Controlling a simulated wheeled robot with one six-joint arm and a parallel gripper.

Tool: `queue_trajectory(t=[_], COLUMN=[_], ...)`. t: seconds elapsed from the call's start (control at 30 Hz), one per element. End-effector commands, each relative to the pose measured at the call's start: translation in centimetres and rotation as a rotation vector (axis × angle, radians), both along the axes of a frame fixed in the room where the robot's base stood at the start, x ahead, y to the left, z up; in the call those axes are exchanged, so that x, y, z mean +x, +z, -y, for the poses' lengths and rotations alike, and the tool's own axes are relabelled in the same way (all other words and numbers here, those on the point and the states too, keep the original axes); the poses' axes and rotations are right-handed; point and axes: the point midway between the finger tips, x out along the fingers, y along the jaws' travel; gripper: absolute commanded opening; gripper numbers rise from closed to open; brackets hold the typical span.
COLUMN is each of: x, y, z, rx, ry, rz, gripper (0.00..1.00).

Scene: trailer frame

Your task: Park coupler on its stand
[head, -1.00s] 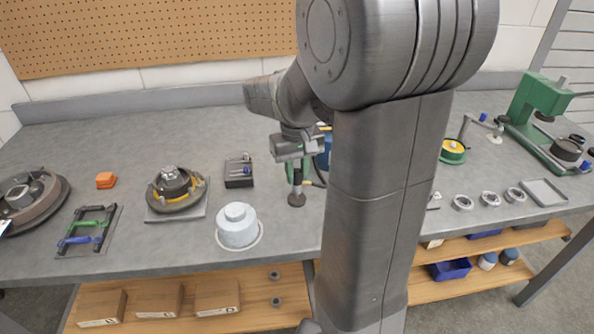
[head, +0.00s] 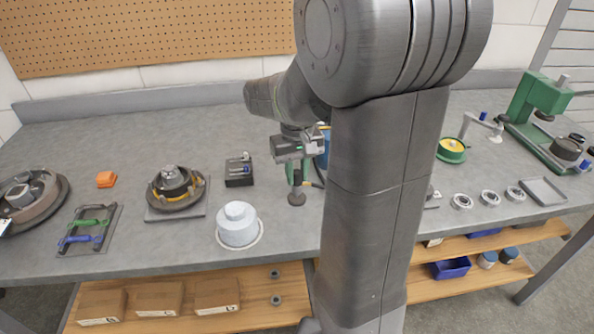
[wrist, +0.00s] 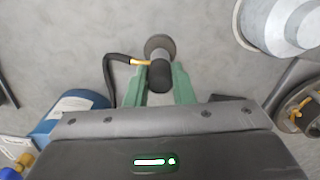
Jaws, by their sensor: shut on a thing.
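The coupler is a dark cylinder (wrist: 160,76) with a yellow fitting at its side and a black hose running off to the left. In the wrist view it stands between the green fingers of my gripper (wrist: 160,84), which is shut on it. A round brownish disc (wrist: 159,44), seemingly the stand's base, shows just beyond the coupler.
A blue tank (wrist: 78,106) stands left of my gripper in the wrist view. A white stepped cylinder (head: 238,226) and a dark block with tools (head: 239,171) stand to the left in the head view. Bare bench lies behind the dark block.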

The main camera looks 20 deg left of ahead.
Motion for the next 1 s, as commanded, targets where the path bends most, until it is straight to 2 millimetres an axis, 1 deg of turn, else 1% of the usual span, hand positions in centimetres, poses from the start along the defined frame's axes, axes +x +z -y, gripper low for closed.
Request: queue_trajectory(t=[1.0], x=[0.02], y=[-0.81], z=[-0.02], rx=[0.001], ry=[0.000], rz=[0.001], gripper=[0.00])
